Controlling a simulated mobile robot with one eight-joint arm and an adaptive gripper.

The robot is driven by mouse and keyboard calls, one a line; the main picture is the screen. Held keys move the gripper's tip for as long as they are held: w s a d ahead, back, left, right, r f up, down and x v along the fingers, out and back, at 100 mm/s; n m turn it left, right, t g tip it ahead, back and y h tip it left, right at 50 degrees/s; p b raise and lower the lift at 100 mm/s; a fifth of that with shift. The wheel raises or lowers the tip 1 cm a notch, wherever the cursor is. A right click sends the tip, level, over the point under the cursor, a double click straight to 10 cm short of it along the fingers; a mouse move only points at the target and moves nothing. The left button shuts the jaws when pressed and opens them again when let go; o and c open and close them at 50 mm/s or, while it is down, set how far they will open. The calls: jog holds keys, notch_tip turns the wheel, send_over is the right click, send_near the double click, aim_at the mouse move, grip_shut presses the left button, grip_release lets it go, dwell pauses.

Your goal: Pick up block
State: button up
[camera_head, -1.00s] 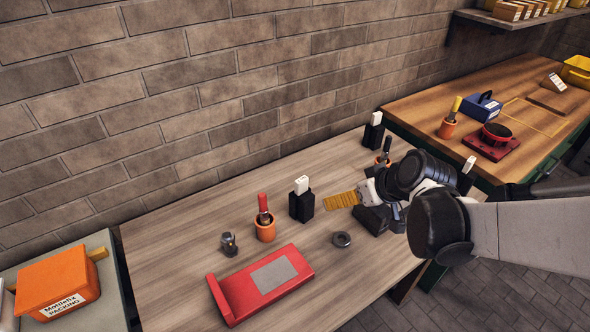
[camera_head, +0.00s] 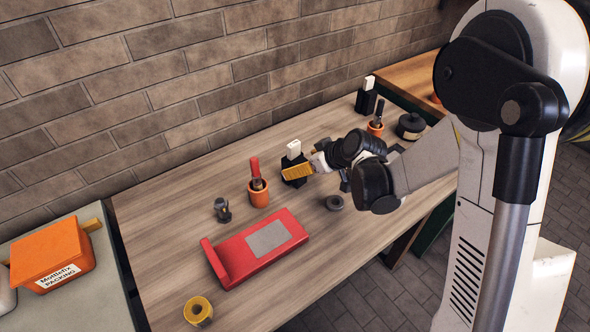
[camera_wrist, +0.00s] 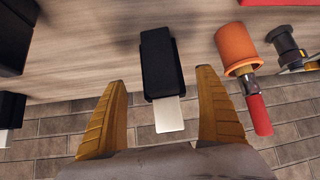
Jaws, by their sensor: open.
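A black block (camera_head: 298,181) with a white piece (camera_head: 294,148) sticking out of its top stands on the wooden bench near the wall. My gripper (camera_head: 298,171) is in front of it, and its yellow fingers cover part of the block. In the wrist view the block (camera_wrist: 162,65) lies centred between the tips of my gripper (camera_wrist: 161,78), with the white piece (camera_wrist: 169,115) towards the palm. The fingers are apart, with visible gaps on both sides of the block. The jaws hold nothing.
An orange cup with a red-handled tool (camera_head: 259,192) stands left of the block. A red tray-like fixture (camera_head: 232,262), a dark ring (camera_head: 334,202), a small metal part (camera_head: 222,210) and a yellow roll (camera_head: 198,311) are on the bench. Another black block (camera_head: 366,101) stands farther right.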

jog(key=b+x, duration=0.1)
jog(key=x, duration=0.2)
jog(key=shift+w+a+f, duration=0.15)
jog(key=shift+a+f, duration=0.1)
jog(key=shift+a, duration=0.05)
jog(key=shift+r, duration=0.15)
jog(key=c, duration=1.5)
